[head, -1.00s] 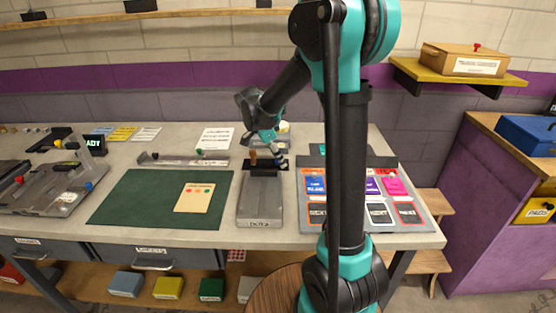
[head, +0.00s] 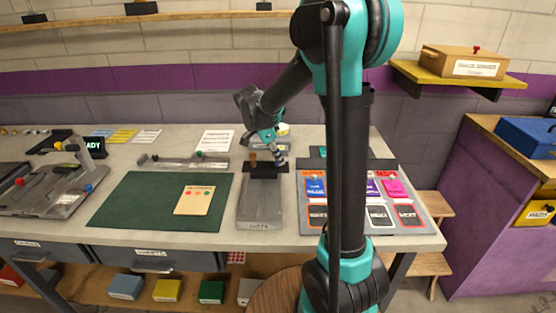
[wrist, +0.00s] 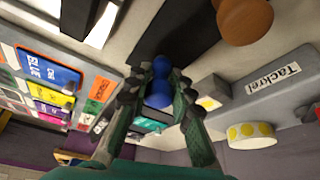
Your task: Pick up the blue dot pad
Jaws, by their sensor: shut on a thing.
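In the wrist view my gripper (wrist: 160,84) is shut on the blue dot pad (wrist: 159,97), whose rounded blue surface shows between the two dark fingers. In the head view my gripper (head: 270,136) is over the far end of the grey stand (head: 259,208) with a printed front label. A small striped white and dark-blue piece shows just below the fingers. I cannot tell whether the pad is clear of the dark rack (head: 265,171).
A brown round-topped piece (head: 253,159) stands left of my gripper, also in the wrist view (wrist: 245,20). A grey board with coloured cards (head: 383,241) lies right. A roll with yellow dots (wrist: 249,135) is nearby.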

